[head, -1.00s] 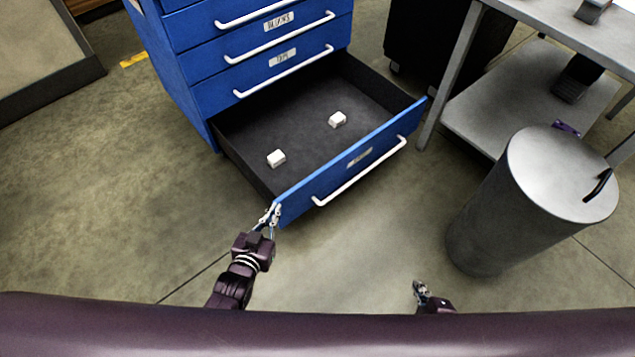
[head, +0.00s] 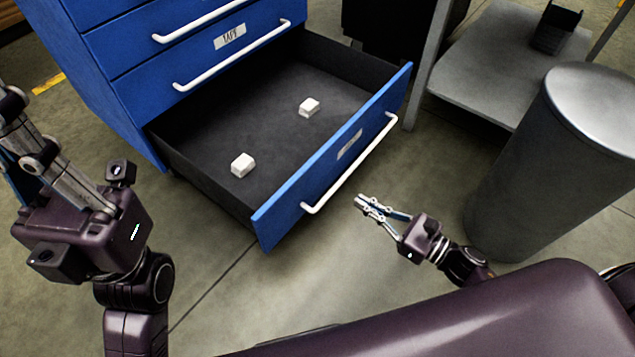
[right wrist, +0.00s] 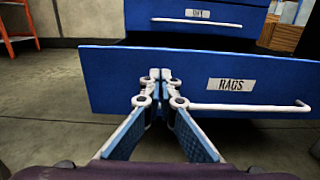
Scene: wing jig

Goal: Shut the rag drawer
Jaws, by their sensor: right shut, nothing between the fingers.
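The rag drawer is the lowest drawer of the blue cabinet and stands pulled far out, its blue front (head: 290,197) facing me. Its white bar handle (head: 345,172) runs along the front. In the right wrist view the front (right wrist: 110,85) carries a RAGS label (right wrist: 231,84). My right gripper (head: 362,203) is shut and empty, in front of the drawer front. In the right wrist view its tips (right wrist: 160,76) overlap the front left of the label; I cannot tell if they touch. My left gripper (head: 30,135) is raised at the left, partly cut off, its tips unclear.
The TAPE drawer (head: 225,50) above is shut. A grey cylindrical bin (head: 540,165) and a metal shelf table (head: 490,75) stand at the right. The floor before the drawer is clear.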

